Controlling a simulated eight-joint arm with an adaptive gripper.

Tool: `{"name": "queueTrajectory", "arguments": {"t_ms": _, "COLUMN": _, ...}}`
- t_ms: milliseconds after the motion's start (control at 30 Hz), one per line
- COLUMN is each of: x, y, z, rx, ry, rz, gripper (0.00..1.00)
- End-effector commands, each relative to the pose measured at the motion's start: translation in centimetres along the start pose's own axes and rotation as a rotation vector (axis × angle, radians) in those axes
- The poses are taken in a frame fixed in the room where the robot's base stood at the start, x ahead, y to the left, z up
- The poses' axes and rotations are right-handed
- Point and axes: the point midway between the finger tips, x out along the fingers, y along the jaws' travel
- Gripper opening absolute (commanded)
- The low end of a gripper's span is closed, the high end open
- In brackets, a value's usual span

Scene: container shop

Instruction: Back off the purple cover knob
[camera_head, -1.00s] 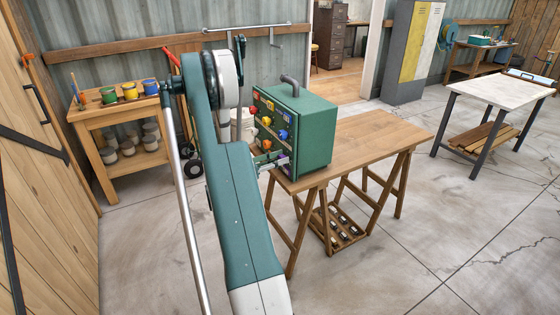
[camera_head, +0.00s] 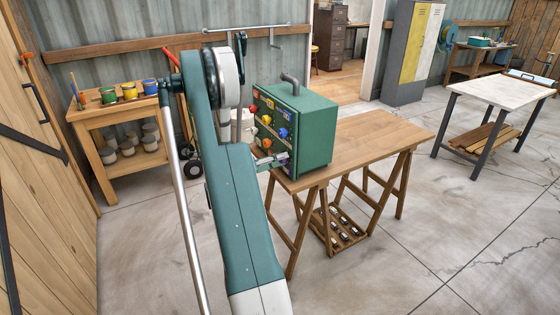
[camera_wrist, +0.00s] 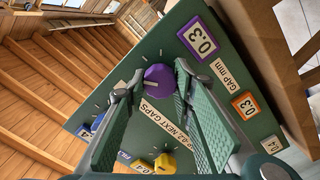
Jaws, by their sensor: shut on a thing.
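The purple knob (camera_wrist: 158,79) sits on the panel of a green box (camera_head: 311,128) that stands on a wooden table. In the wrist view my gripper (camera_wrist: 160,84) has its two fingertips on either side of this knob, shut on it. A pale pointer line shows on the knob's face. A purple-framed display (camera_wrist: 203,39) near the knob reads 0.3. In the head view my gripper (camera_head: 272,161) is at the lower part of the panel, and the purple knob is hard to make out there.
A yellow knob (camera_wrist: 165,163) and a blue knob (camera_wrist: 97,124) sit close to my fingers on the same panel. An orange-framed display (camera_wrist: 246,105) is beside them. The wooden table's top (camera_head: 372,138) is clear right of the box.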

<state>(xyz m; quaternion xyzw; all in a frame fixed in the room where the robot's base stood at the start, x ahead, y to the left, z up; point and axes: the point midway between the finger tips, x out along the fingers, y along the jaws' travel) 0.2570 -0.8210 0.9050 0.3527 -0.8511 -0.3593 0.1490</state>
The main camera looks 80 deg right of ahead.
Motion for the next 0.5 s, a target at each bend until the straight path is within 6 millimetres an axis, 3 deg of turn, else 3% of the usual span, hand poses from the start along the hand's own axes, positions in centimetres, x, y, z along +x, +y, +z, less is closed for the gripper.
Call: {"name": "queueTrajectory", "arguments": {"t_ms": 500, "x": -0.04, "y": -0.05, "z": 0.08, "rx": -0.183, "ry": -0.001, "rz": 0.000, "gripper": 0.14}}
